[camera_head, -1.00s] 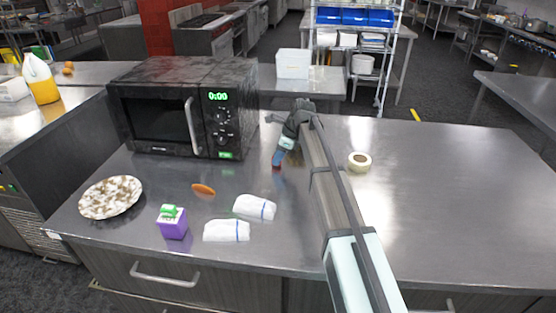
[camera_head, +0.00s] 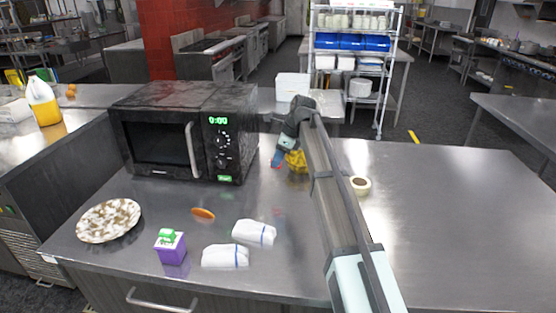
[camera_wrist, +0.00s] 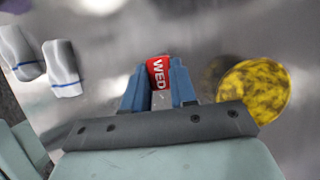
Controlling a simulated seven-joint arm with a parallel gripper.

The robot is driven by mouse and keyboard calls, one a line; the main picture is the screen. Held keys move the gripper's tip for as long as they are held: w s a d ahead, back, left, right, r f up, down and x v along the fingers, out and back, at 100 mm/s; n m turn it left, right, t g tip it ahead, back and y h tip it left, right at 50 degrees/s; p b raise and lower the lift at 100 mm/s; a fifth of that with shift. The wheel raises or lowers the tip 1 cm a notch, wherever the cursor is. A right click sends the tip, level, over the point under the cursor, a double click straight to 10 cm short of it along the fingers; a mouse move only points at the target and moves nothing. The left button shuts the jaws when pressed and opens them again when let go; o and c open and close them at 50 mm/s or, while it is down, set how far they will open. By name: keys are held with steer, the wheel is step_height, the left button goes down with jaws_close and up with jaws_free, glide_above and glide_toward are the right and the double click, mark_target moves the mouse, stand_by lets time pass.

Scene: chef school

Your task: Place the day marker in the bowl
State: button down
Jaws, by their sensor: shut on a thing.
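The day marker (camera_wrist: 159,72), red with white "WED" lettering, is between the blue fingers of my gripper (camera_wrist: 158,84) in the wrist view. The fingers are shut on it. In the head view my gripper (camera_head: 278,158) is right of the microwave, above the counter, and the marker is hardly visible there. The yellow, dark-speckled bowl (camera_wrist: 254,91) is to the right of the fingers in the wrist view, apart from the marker. In the head view the bowl (camera_head: 297,161) shows just right of my gripper, partly hidden by my arm.
A black microwave (camera_head: 165,146) stands left of my gripper. A tape roll (camera_head: 360,184) lies right of my arm. A speckled plate (camera_head: 108,220), purple carton (camera_head: 170,247), orange item (camera_head: 203,213) and two white cloth bundles (camera_head: 254,233) lie at front left. The counter's right side is clear.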

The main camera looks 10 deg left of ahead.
steer(key=shift+d, duration=0.1)
steer(key=w+d+r, duration=0.2)
steer(key=w+d, duration=0.2)
steer(key=w, duration=0.3)
steer(key=w+d+r, duration=0.3)
steer(key=w+d, duration=0.1)
steer(key=w, duration=0.3)
steer(key=shift+n, duration=0.3)
steer(key=shift+a+f, duration=0.1)
steer(key=shift+f, duration=5.4)
steer(key=c, duration=0.8)
jaws_free()
